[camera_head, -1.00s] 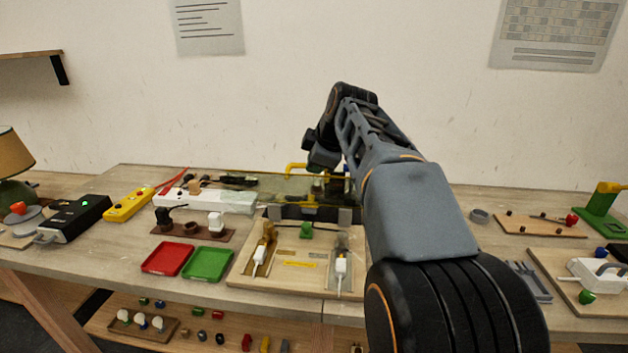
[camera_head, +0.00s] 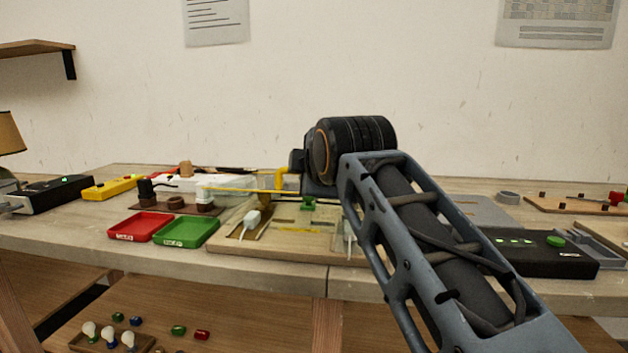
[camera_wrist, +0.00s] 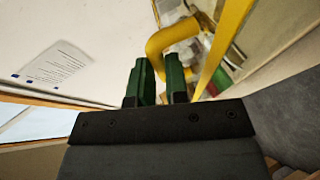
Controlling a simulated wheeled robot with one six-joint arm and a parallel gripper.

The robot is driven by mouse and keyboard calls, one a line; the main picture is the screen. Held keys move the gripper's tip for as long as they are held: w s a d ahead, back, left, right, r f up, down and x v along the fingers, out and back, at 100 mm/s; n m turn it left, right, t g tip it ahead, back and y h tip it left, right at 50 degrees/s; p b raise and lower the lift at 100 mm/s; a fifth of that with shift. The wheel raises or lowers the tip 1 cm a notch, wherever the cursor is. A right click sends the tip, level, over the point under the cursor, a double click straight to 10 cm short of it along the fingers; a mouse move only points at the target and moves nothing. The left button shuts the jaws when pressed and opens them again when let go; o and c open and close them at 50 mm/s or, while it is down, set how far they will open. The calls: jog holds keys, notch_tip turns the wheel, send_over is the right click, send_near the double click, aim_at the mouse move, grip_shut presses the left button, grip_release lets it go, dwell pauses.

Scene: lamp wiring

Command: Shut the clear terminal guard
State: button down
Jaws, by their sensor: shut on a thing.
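The clear terminal guard (camera_head: 245,190) shows almost edge-on in the head view, as a thin yellow-edged line about level above the pale wooden board (camera_head: 275,247). Its yellow handle (camera_head: 279,180) rises from the edge beside my gripper (camera_head: 291,172). In the wrist view, the bent yellow handle (camera_wrist: 165,42) is at the green fingertips of my gripper (camera_wrist: 160,66), which is shut on it. A straight yellow edge (camera_wrist: 226,45) of the guard runs to the right of the fingers. My arm hides the right part of the guard and board.
Red (camera_head: 140,227) and green (camera_head: 187,232) trays lie left of the board. A white plug (camera_head: 252,218) sits on the board's left side. A black box with a green button (camera_head: 540,252) stands right of my arm.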

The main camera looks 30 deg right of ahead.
jog(key=f, duration=0.1)
jog(key=f+b, duration=0.2)
jog(key=shift+s+a+f, duration=0.25)
jog(key=shift+s+f, duration=0.1)
jog(key=shift+s, duration=0.05)
jog(key=shift+f+b, duration=0.5)
jog(key=c, duration=1.1)
grip_release()
jog(key=shift+r, duration=0.1)
